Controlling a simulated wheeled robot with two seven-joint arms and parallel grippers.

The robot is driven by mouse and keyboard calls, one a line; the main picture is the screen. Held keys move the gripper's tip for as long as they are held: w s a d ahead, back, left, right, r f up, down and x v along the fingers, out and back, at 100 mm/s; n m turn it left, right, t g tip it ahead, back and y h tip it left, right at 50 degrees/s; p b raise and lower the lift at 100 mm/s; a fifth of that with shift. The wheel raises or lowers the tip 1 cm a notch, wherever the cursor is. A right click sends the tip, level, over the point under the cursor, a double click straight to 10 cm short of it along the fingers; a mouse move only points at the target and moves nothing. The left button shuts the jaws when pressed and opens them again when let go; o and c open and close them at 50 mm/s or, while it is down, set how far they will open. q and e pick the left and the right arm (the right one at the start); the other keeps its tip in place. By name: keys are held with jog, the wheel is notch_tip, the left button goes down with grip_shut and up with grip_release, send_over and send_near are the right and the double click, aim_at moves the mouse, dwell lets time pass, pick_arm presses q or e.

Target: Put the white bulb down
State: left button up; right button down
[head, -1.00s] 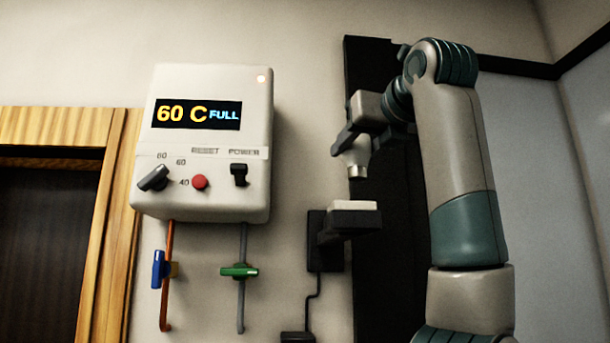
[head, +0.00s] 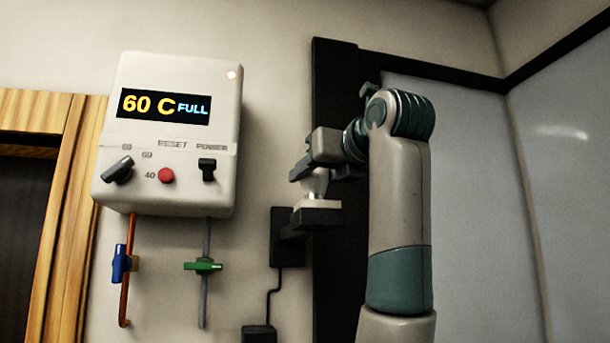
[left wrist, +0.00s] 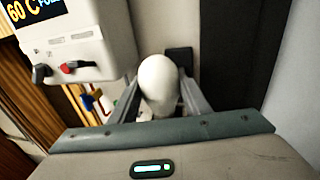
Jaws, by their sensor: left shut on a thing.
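My left gripper (head: 312,172) is shut on the white bulb (head: 317,184), which hangs upright with its narrow end down. In the left wrist view the bulb's round white top (left wrist: 158,82) sits between the two fingers (left wrist: 160,100). Directly below the bulb in the head view is a small dark wall bracket (head: 310,220) with a pale pad (head: 317,204) on top. The bulb's lower end is at or just above the pad; I cannot tell if they touch. My right gripper is not in view.
A white wall unit (head: 175,135) reading "60 C FULL" hangs left of the bracket, with knobs and a red button. Below it are pipes with a blue valve (head: 121,263) and a green valve (head: 203,266). A dark vertical panel (head: 335,90) stands behind my gripper.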

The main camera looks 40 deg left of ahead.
pick_arm(q)
jog(key=shift+s+f, duration=0.1)
jog(key=shift+s, duration=0.05)
jog(key=shift+w+d+f, duration=0.15)
jog(key=shift+w, duration=0.3)
jog(key=shift+f, duration=0.2)
jog(key=shift+f+b, duration=0.1)
jog(key=shift+b, duration=0.2)
jog(key=o, duration=1)
jog(key=shift+s, duration=0.15)
jog(key=shift+o, duration=1)
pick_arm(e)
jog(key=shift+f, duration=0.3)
